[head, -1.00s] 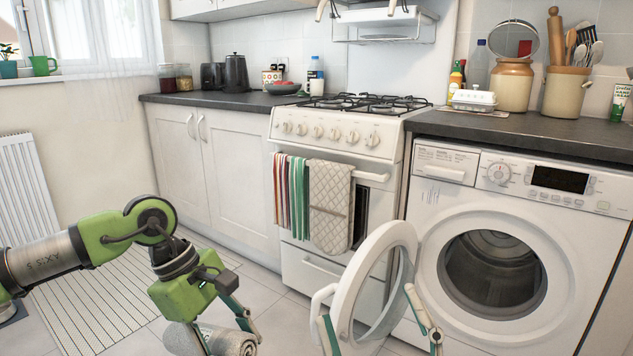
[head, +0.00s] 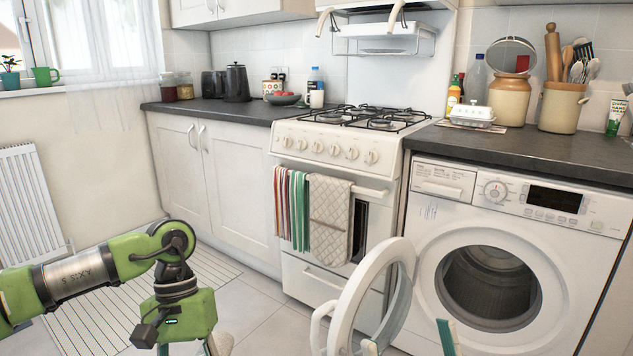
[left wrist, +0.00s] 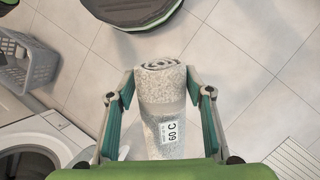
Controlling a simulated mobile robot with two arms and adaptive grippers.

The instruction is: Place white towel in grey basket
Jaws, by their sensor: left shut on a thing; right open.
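The white towel (left wrist: 160,135) is a rolled, grey-white patterned bundle with a "60 C" label. My left gripper (left wrist: 160,84) is shut around it in the left wrist view, with one finger on each side of the roll, and holds it above the tiled floor. In the head view my left gripper's fingers and the towel are mostly cut off by the bottom edge. The grey basket (left wrist: 37,68) stands on the floor at the upper left of the left wrist view, apart from the towel. My right gripper (head: 409,341) is open at the bottom of the head view, near the washer door.
The washer (head: 425,205) under the counter has its round door (head: 345,305) swung open to the left. It also shows in the left wrist view (left wrist: 58,132), below the basket. Towels (head: 330,215) hang on the oven (head: 300,258). Open tiled floor lies between.

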